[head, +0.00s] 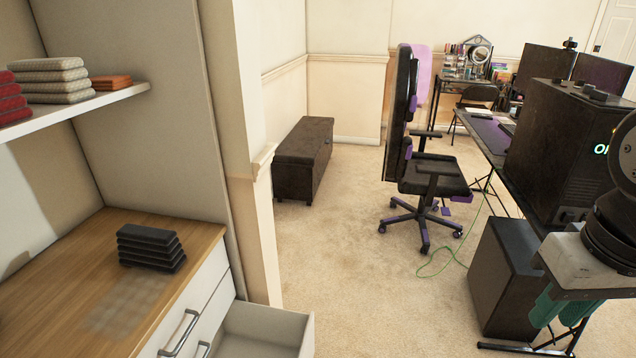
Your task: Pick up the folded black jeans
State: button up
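A stack of folded black cloth, which looks like the folded black jeans (151,248), lies on the wooden top of a dresser (190,235) at the lower left. Its several layers are neatly piled, and nothing touches it. My gripper (560,312) is at the far right edge, pointing down, with two teal fingers that appear apart. It is far from the jeans and holds nothing that I can see. Part of my arm is cut off by the picture's edge.
A shelf (110,98) with folded red, grey and orange cloth overhangs the dresser. An open drawer (265,330) juts out below. A wall edge stands right of the dresser. A black chair (435,175), chest (304,160) and desk stand beyond.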

aim_at(160, 249)
jog(key=z, duration=1)
jog(key=i, duration=0.25)
jog(key=u, duration=2.2)
